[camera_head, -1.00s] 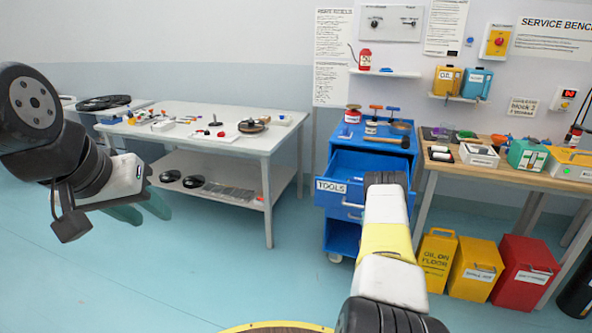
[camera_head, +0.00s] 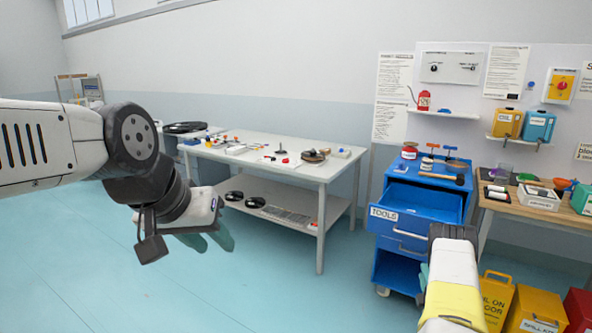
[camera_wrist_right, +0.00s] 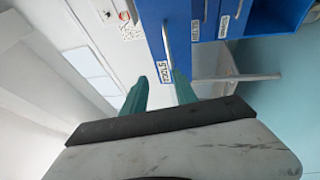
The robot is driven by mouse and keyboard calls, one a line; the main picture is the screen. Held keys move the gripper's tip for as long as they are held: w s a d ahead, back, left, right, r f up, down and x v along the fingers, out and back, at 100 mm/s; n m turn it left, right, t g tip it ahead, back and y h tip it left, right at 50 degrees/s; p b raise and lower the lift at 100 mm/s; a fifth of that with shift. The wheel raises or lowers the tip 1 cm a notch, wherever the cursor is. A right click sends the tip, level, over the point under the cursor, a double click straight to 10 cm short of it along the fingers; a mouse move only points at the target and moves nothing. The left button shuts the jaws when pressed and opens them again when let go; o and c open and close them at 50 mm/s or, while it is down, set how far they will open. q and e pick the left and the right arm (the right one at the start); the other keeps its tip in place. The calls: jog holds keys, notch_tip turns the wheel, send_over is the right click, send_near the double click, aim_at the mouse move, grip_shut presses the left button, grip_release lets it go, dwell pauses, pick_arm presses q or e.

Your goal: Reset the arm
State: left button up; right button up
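My left arm (camera_head: 50,148) comes in from the left, bent at a black joint. Its gripper (camera_head: 212,241) hangs low over the floor in front of the grey table; its two teal fingers look apart and empty. My right arm (camera_head: 452,275) stands at the lower right, in front of the blue tool cabinet. Its gripper is mostly hidden behind the arm in the head view. In the right wrist view the right gripper (camera_wrist_right: 162,82) has two teal fingers apart with nothing between them, and the cabinet's TOOLS label (camera_wrist_right: 162,72) shows beyond them.
The blue cabinet (camera_head: 385,232) has its top drawer (camera_head: 415,207) pulled out. The grey table (camera_head: 321,175) carries small parts. A wooden bench (camera_head: 520,208) and yellow bins (camera_head: 535,309) stand at the right. The floor at the left is clear.

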jog(key=w+r+m+g+h, duration=0.1)
jog(key=w+r+m+g, duration=0.4)
jog(key=r, duration=1)
jog(key=s+a+r+m+g+y, duration=0.1)
jog(key=s+a+r+m, duration=0.25)
jog(key=a+r, duration=0.5)
jog(key=s+a+r+m+g+y, duration=0.15)
jog(key=a+r+m, duration=0.3)
jog(key=r, duration=0.75)
jog(key=s+a+r+m+g+y, duration=0.1)
jog(key=s+a, duration=0.4)
jog(key=s, duration=0.6)
jog(key=s+a+r+m+g+y, duration=0.1)
jog(key=s+a+g, duration=0.2)
jog(key=s+a, duration=0.3)
jog(key=s+a+r+m+g+y, duration=0.1)
jog(key=s+a, duration=0.5)
jog(key=s, duration=1.1)
jog(key=shift+a+r+m+g+y, duration=0.15)
jog(key=shift+r+m+g+y, duration=0.2)
jog(key=shift+g+y, duration=0.15)
